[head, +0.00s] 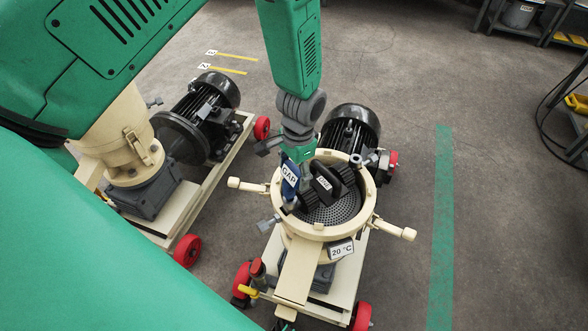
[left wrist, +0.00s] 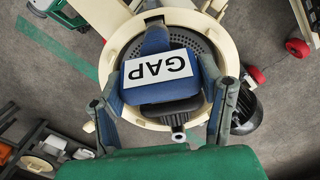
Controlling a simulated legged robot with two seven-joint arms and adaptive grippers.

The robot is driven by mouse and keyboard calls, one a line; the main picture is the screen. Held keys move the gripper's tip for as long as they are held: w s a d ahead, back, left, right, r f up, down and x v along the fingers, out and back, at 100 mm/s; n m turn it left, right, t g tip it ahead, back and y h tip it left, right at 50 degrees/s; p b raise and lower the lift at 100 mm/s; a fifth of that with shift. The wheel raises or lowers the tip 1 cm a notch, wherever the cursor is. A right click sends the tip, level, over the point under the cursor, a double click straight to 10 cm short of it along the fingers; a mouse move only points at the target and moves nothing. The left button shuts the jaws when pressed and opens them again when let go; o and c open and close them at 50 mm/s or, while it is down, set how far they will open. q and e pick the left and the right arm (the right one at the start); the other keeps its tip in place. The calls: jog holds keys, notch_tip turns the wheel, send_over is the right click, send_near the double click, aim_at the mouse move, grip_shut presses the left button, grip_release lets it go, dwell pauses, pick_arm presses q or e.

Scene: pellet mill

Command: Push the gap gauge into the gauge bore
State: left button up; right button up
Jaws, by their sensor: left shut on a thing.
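The gap gauge (head: 290,178) is blue with a white GAP label. In the left wrist view the gauge (left wrist: 160,82) lies between the two fingers, label facing the camera, its narrow end pointing at the perforated die. My left gripper (head: 292,163) is shut on it, over the left inner side of the open cream mill ring (head: 275,205). The perforated die plate (head: 338,209) lies inside the ring, with dark rollers (head: 325,183) above it. I cannot make out the gauge bore; the gauge and gripper cover that area. My right gripper is not in view.
The mill stands on a cream wheeled frame, with handles around its ring and a 20 °C tag (head: 341,250) in front. A second motor unit (head: 205,115) on wheels stands to the left. The floor by the green stripe (head: 441,230) is clear.

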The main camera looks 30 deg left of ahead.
pick_arm(q)
jog(key=shift+w+d+f, duration=0.1)
jog(key=shift+d, duration=0.1)
jog(key=shift+a, duration=0.15)
jog(key=shift+f, duration=0.35)
dwell(0.3)
jog(key=shift+f, duration=0.4)
dwell(0.9)
jog(key=shift+s+f, duration=0.2)
dwell(0.8)
jog(key=o, duration=1.8)
jog(key=shift+w, duration=0.15)
